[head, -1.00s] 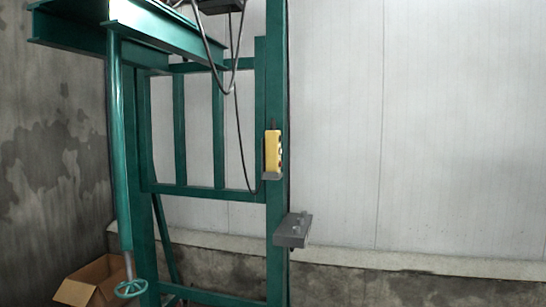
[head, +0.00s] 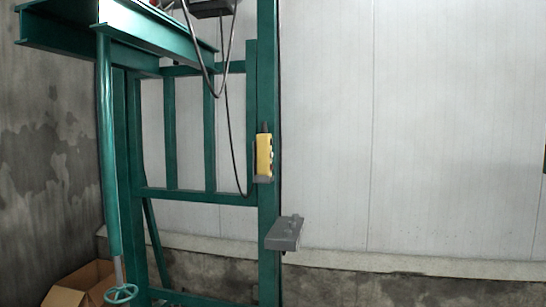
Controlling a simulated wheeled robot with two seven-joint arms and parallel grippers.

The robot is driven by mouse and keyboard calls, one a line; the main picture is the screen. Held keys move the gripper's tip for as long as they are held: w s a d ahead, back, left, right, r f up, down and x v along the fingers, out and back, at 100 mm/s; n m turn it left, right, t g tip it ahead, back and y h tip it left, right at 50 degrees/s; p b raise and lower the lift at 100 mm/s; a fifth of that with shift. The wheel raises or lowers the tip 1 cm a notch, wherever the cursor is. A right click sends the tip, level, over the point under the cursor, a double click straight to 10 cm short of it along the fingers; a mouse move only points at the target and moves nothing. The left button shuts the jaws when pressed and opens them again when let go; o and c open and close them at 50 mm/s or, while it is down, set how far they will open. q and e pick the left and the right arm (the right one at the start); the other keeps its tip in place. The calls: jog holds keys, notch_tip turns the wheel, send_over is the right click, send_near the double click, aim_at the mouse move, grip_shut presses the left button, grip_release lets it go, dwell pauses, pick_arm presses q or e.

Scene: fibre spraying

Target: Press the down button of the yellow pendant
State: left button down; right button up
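The yellow pendant (head: 264,155) hangs upright on the front of the green upright post, in a small grey holder at its lower end. Its buttons face right and are too small to tell apart. A dark cable loops down beside the post towards it. Neither of my grippers is in view.
The green steel frame (head: 268,75) stands left of centre, with beams overhead and a handwheel (head: 121,293) low on the left. A grey bracket (head: 285,233) juts out below the pendant. A cardboard box (head: 80,284) sits at lower left. The pale wall to the right is clear.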

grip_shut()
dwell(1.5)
